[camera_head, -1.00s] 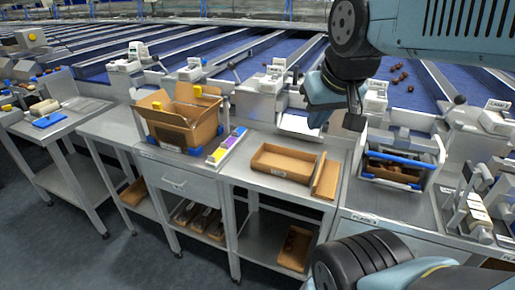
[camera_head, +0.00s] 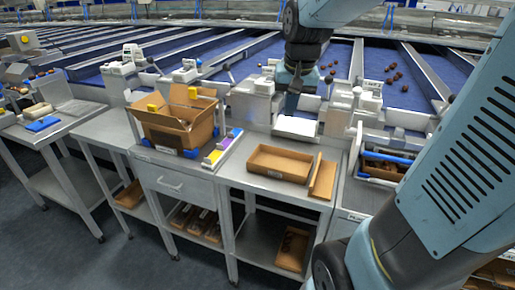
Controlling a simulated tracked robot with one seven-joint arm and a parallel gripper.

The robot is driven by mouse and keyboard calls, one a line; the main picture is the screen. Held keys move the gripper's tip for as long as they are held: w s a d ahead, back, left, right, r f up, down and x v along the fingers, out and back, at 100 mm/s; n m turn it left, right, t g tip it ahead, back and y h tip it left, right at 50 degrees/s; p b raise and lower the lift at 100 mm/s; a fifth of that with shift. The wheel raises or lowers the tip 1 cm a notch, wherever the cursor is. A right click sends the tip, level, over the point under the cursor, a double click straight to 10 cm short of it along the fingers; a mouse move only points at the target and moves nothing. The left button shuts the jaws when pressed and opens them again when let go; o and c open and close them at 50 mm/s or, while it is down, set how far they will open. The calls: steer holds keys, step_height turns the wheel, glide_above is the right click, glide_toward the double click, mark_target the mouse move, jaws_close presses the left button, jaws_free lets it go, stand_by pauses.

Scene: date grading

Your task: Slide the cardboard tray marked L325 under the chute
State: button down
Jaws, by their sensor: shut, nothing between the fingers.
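An open, shallow cardboard tray (camera_head: 249,163) lies on the steel bench in the middle, with a small pale label on its front wall. The label is too small to read. A narrow cardboard piece (camera_head: 322,180) leans at its right end. A white chute lip (camera_head: 298,126) slopes down from the machine just behind the tray. My gripper (camera_head: 291,110) points down above the chute lip, behind the tray and apart from it. It is shut and empty; its fingertips are small and dark here.
A blue-edged holder (camera_head: 385,165) stands to the right. My forearm covers the right side. A narrow bench strip shows before the tray.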

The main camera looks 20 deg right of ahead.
steer(key=w+d+f+m+g, duration=0.1)
steer(key=w+f, duration=0.4)
steer(key=f, duration=0.1)
steer(key=w+d+f+m+g, duration=0.1)
steer(key=w+f, duration=0.5)
steer(key=f, duration=0.1)
steer(key=w+d+f+m+g+y, duration=0.1)
steer(key=w+f+m+g, duration=0.1)
steer(key=w+f, duration=0.3)
steer(key=shift+w+d+f, duration=0.2)
steer(key=shift+f, duration=0.7)
glide_above(266, 174)
steer(key=shift+w+f, duration=0.2)
steer(key=shift+f, duration=0.45)
steer(key=shift+s+f, duration=0.1)
steer(key=shift+f, duration=0.1)
